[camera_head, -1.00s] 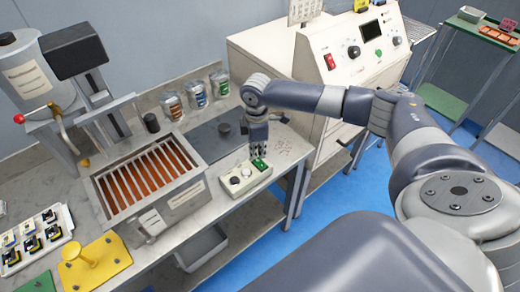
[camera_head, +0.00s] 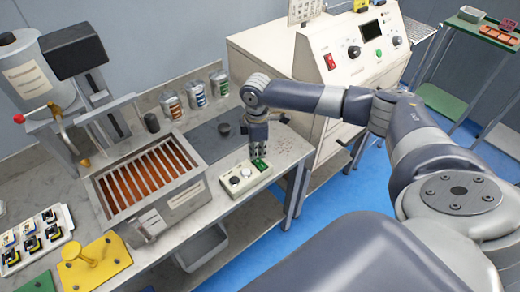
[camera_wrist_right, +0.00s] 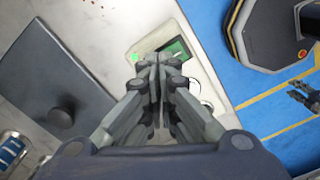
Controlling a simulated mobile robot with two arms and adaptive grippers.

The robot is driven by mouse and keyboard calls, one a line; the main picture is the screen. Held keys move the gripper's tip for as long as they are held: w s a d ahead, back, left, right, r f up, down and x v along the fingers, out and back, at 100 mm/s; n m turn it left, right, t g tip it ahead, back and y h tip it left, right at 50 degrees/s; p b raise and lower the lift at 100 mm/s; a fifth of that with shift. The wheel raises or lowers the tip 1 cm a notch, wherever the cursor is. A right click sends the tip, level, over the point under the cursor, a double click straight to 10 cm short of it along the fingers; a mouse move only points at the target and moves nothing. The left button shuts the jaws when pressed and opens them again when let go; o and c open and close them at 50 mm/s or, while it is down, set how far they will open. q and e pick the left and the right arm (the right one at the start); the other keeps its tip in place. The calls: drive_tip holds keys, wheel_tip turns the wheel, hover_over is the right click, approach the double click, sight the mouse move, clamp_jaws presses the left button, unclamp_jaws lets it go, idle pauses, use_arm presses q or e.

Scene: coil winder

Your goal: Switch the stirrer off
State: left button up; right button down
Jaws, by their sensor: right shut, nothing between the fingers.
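A small cream control box (camera_head: 233,191), which I take for the stirrer's control, sits near the front edge of the bench. It has a pale round knob, another small round control and a green switch (camera_head: 260,164) at its right end. In the right wrist view the green switch (camera_wrist_right: 181,46) and a small bright green spot (camera_wrist_right: 134,57) show on the box. My right gripper (camera_head: 258,158) points down at the switch end, closed and empty. In the wrist view its fingertips (camera_wrist_right: 156,62) partly cover the box; contact cannot be told.
A metal tank with copper-coloured slats (camera_head: 150,180) stands left of the box. A dark flat plate (camera_head: 215,135) with a small dark cup lies behind it, and jars (camera_head: 196,95) stand along the wall. A cream cabinet (camera_head: 270,50) rises at the right.

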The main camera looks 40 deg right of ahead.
sight(257, 161)
drive_tip(key=shift+s+f+b, duration=0.15)
drive_tip(key=shift+f+b, duration=0.2)
drive_tip(key=shift+f, duration=0.85)
idle(0.5)
drive_tip(key=shift+r, duration=0.1)
drive_tip(key=shift+r+p, duration=0.7)
drive_tip(key=shift+p, duration=0.3)
wheel_tip(257, 161, up, 6)
drive_tip(key=p, duration=0.6)
drive_tip(key=shift+f, duration=0.2)
drive_tip(key=shift+f, duration=0.1)
